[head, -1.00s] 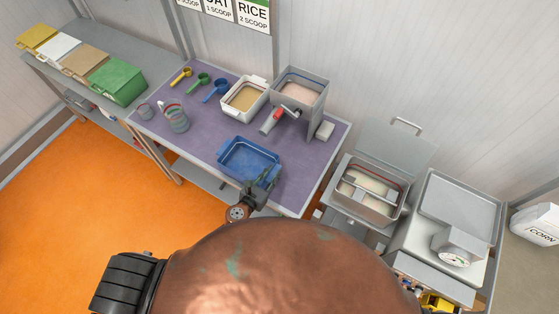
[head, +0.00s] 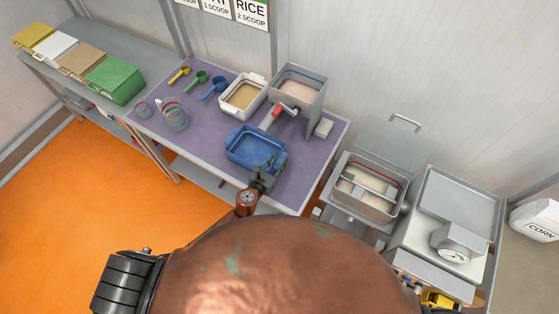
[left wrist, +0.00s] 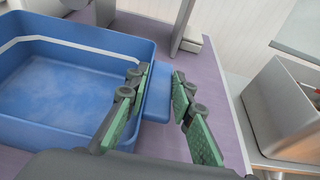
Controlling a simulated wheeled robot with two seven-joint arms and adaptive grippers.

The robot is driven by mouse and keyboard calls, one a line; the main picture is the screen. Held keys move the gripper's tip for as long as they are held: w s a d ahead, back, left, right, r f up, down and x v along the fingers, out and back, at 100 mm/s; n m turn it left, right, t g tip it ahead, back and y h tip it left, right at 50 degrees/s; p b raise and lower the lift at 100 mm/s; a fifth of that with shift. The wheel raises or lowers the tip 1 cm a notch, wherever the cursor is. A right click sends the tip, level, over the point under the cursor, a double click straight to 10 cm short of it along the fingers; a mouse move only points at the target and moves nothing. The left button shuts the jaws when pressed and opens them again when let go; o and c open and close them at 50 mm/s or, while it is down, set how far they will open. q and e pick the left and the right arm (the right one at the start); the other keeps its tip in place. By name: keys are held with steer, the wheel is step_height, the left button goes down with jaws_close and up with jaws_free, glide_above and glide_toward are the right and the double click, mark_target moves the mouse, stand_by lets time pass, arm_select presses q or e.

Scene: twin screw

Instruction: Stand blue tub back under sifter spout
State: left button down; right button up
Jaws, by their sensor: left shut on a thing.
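The blue tub (head: 254,149) is empty and upright on the purple mat, in front of the grey sifter (head: 310,117). It also shows at the left of the left wrist view (left wrist: 60,85). My left gripper (head: 266,170) is at the tub's near right corner. In the left wrist view, its green-padded fingers (left wrist: 158,105) are shut on the tub's blue side tab. The sifter has a crank with a red grip and pale powder in its hopper. I cannot make out its spout clearly. My right gripper is not in view.
A white tub (head: 226,105) with tan contents stands left of the sifter. Scoops, a jug (head: 173,115) and a small cup lie further left. The table's right edge is close to my left gripper. A steel bin (head: 368,187) stands beyond it.

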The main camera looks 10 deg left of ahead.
arm_select(q)
steer(key=c, duration=1.7)
jaws_free()
steer(key=shift+f, duration=0.1)
steer(key=shift+r, duration=0.2)
steer(key=p+v, duration=0.1)
steer(key=v, duration=1.1)
steer(key=shift+f, duration=0.1)
